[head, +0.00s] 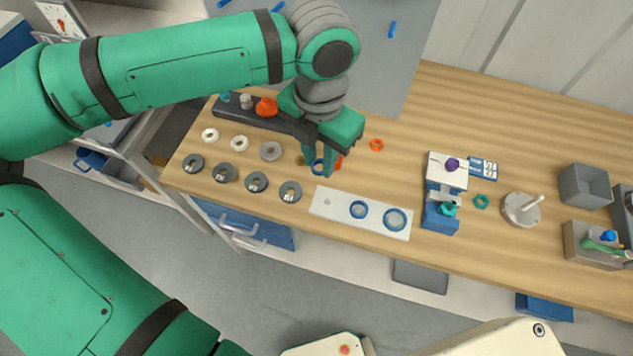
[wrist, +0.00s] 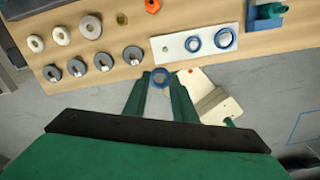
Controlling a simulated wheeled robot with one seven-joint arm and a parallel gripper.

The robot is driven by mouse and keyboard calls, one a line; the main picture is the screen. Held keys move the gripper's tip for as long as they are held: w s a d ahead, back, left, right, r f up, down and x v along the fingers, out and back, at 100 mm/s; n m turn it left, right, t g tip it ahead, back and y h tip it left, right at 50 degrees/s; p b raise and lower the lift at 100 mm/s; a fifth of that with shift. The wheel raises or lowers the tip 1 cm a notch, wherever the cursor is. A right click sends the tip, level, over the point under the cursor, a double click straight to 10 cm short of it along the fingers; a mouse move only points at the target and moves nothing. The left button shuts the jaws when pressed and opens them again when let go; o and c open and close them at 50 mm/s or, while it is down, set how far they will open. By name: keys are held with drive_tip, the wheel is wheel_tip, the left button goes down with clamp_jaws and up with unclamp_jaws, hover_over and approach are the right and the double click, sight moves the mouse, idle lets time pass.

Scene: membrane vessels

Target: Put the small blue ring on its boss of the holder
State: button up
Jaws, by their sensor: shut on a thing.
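My gripper (wrist: 159,79) is shut on a small blue ring (wrist: 159,77), which sits between the two green fingertips in the wrist view. In the head view the small blue ring (head: 317,167) shows at the fingertips, just above and left of the holder. The holder (head: 335,210) is a long white plate near the front edge of the bench. Its left end has a small bare boss (head: 326,202). Two larger blue rings (head: 358,209) (head: 395,219) sit on its middle and right parts. The holder also shows in the wrist view (wrist: 175,47).
Several dark grey discs (head: 256,182) and pale rings (head: 239,143) stand left of the holder. An orange nut (head: 377,145) lies behind it. A blue and white device (head: 441,190) stands close to its right. The bench's front edge runs just before the holder.

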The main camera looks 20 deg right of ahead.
sight(327, 200)
drive_tip(key=f+m, duration=0.1)
drive_tip(key=f, duration=0.3)
drive_tip(key=d+f+m, duration=0.1)
drive_tip(key=f+m, duration=0.1)
drive_tip(key=f, duration=0.2)
drive_tip(key=d+f+m, duration=0.1)
drive_tip(key=f+m, duration=0.1)
drive_tip(key=f, duration=0.1)
drive_tip(key=shift+d+f, duration=0.15)
drive_tip(key=shift+f, duration=2.95)
drive_tip(key=o, duration=1.1)
drive_tip(key=shift+w+r, duration=0.1)
wheel_tip(327, 200, up, 11)
drive_tip(key=shift+w+f, duration=0.1)
drive_tip(key=shift+f, duration=0.1)
